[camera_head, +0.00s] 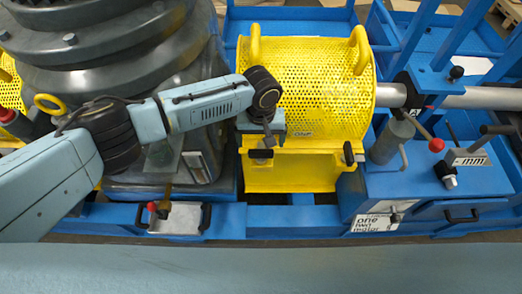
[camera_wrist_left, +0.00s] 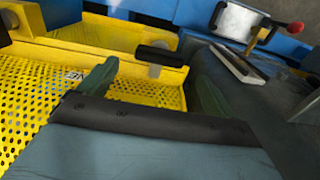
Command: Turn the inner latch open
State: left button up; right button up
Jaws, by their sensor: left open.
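A yellow perforated guard (camera_head: 305,85) has two small black latches on its lower front panel. The left latch (camera_head: 260,154) lies roughly crosswise, and the right latch (camera_head: 348,153) points up and down. My left gripper (camera_head: 264,141) is just above the left latch. In the left wrist view, its two greenish fingers (camera_wrist_left: 152,72) are spread and empty. The black latch handle (camera_wrist_left: 157,53) is beyond the fingertips, between them in the picture, on a pale mount at the yellow panel's edge. I cannot tell whether the fingers touch it.
A dark ribbed machine housing (camera_head: 110,45) stands left of the guard. A grey shaft (camera_head: 455,97) runs right from it. A red-knobbed lever (camera_head: 436,145) stands to the right.

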aim_at(261, 151)
pick_arm(q)
notch_tip(261, 151, down, 6)
jog(key=shift+r+b, duration=0.1)
jog(key=shift+b, duration=0.4)
jog(key=shift+c, duration=0.4)
jog(key=c, duration=0.9)
